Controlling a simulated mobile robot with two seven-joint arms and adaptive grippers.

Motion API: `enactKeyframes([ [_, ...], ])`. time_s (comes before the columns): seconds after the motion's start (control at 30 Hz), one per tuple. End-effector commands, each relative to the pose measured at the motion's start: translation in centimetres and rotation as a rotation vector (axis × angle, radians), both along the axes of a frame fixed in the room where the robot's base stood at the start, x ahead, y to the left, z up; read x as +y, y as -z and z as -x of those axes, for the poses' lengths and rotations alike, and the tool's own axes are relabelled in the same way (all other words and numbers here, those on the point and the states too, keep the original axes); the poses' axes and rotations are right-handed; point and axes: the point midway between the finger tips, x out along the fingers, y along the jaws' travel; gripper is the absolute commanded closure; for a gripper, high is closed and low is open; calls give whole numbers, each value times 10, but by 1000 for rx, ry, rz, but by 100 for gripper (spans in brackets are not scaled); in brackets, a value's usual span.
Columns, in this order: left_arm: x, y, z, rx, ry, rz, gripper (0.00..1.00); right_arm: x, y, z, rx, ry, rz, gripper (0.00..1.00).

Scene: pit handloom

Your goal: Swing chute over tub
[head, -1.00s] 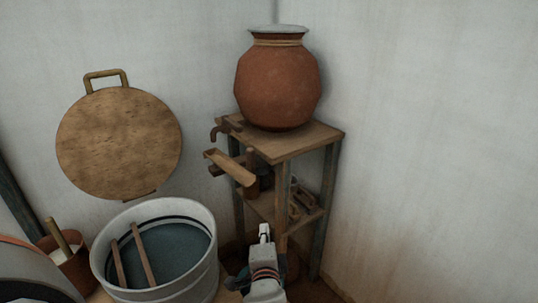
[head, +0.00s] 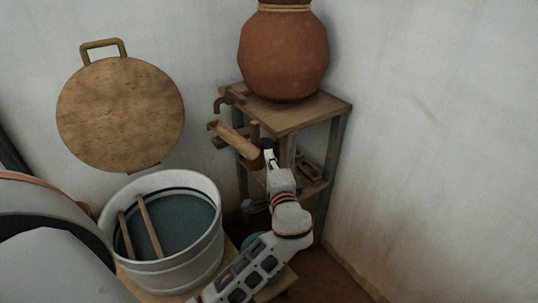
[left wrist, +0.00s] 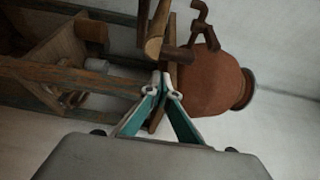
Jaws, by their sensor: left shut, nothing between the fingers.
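The wooden chute (head: 233,138) is a trough on a bracket at the left side of the shelf stand, below the spout of the clay pot. Its one end points left toward the tub side. The white tub (head: 168,268) with dark water stands lower left of it. My left gripper (head: 269,152) is shut and empty, with its tips close to the chute's near right end; I cannot tell whether they touch. In the left wrist view the closed fingertips (left wrist: 162,88) lie just below the chute (left wrist: 156,36). My right gripper is not in view.
The clay pot (head: 284,55) stands on the wooden stand (head: 300,112), with a tap (head: 220,103) at its left. A round wooden lid (head: 120,115) hangs on the wall. Small items sit on the lower shelf (head: 310,185).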

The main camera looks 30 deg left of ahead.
Motion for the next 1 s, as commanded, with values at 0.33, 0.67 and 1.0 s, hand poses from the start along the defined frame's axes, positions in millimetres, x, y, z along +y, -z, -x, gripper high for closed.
enactKeyframes([
  [0.33,42,-1,-42,-2,-1,-2,100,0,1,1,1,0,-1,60],
  [0.67,56,0,-57,0,0,0,100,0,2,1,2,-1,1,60],
  [1.0,56,-1,-56,-1,3,1,100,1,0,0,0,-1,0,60],
])
